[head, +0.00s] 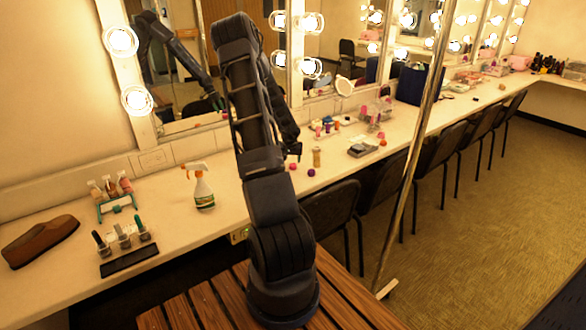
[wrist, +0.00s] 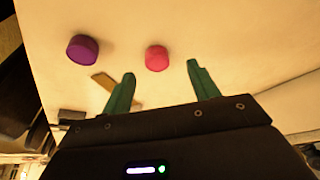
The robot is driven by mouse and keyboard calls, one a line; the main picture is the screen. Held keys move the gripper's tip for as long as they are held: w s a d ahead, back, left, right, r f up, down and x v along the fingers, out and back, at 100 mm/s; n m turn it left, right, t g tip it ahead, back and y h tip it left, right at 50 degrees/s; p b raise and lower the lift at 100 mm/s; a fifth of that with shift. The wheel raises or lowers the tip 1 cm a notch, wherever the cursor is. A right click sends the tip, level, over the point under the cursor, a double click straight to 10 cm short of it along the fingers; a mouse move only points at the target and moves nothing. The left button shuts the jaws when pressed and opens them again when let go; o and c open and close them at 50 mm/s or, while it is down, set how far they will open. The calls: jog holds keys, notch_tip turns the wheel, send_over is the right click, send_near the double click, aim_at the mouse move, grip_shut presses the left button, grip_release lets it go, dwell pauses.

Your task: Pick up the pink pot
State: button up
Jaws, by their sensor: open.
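The pink pot (head: 293,166) is a small round jar on the white counter. It also shows in the wrist view (wrist: 157,58), just beyond the fingertips and between their lines. My gripper (wrist: 161,70) has two green fingers spread apart, with nothing held between them. In the head view my gripper is mostly hidden behind my dark arm, above the counter close to the pink pot.
A purple pot (head: 311,172) stands beside the pink one and shows at the left in the wrist view (wrist: 82,49). A gold bottle (head: 317,157) stands close behind. A spray bottle (head: 202,188) is farther left. Chairs (head: 332,211) line the counter's front edge.

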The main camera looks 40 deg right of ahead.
aim_at(293, 165)
jog(key=shift+d+x, duration=0.2)
jog(key=shift+x, duration=1.1)
jog(key=shift+d+x, duration=0.25)
jog(key=shift+x, duration=1.05)
jog(key=shift+r, duration=0.1)
jog(key=shift+c, duration=0.2)
jog(key=c, duration=1)
